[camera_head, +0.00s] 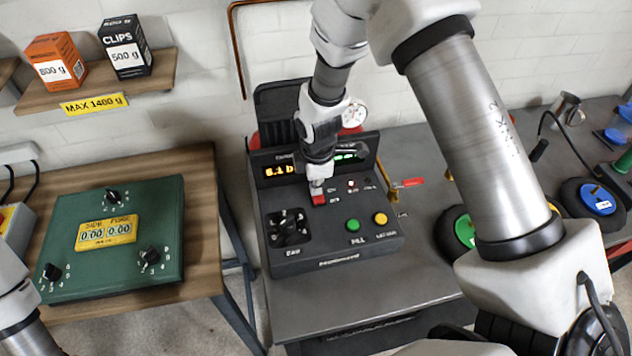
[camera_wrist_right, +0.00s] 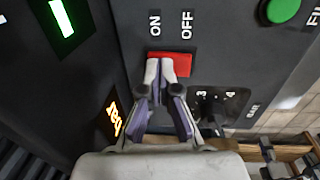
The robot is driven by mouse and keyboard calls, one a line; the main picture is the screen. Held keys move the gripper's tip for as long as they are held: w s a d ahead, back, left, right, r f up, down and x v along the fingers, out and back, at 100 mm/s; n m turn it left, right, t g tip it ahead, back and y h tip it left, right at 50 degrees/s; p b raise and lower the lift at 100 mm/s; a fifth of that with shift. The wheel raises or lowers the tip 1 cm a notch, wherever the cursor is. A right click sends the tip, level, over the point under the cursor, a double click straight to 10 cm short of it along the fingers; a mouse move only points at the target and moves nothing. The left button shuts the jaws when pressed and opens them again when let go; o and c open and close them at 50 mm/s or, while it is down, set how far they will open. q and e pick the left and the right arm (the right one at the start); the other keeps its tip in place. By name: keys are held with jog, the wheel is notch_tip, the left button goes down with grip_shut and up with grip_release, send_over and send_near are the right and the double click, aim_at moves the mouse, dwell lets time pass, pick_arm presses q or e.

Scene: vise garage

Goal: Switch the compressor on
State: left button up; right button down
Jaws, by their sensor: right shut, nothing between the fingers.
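The compressor's dark control panel (camera_head: 330,245) stands on the grey bench. Its red rocker switch (camera_head: 319,199) is on the upper middle of the panel, and it also shows in the wrist view (camera_wrist_right: 182,64) below the ON and OFF labels. My right gripper (camera_head: 317,187) points down at the switch, shut and empty. In the wrist view its fingertips (camera_wrist_right: 160,70) cover part of the switch on the ON side. I cannot tell whether they touch or press it. The lit orange display (camera_head: 279,170) reads about 6.1 b. My left gripper is out of view.
The panel also has a black dial (camera_head: 289,226), a green button (camera_head: 352,225) and a yellow button (camera_head: 380,219). A red-handled valve (camera_head: 408,183) sticks out at its right. A green box with knobs (camera_head: 112,240) lies on the wooden table at left.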

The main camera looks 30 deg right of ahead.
jog(key=shift+s+a+r+p, duration=0.15)
jog(key=shift+s+p, duration=0.2)
jog(key=shift+s, duration=0.3)
jog(key=shift+r, duration=0.1)
jog(key=shift+r+p, duration=0.3)
jog(key=shift+p, duration=0.1)
jog(key=r+p, duration=0.3)
jog(key=shift+w+r, duration=0.25)
notch_tip(320, 180, up, 10)
jog(key=w+b, duration=0.1)
jog(key=shift+w+d+f+b, duration=0.2)
jog(key=shift+d+b, duration=0.05)
jog(key=shift+b, duration=0.1)
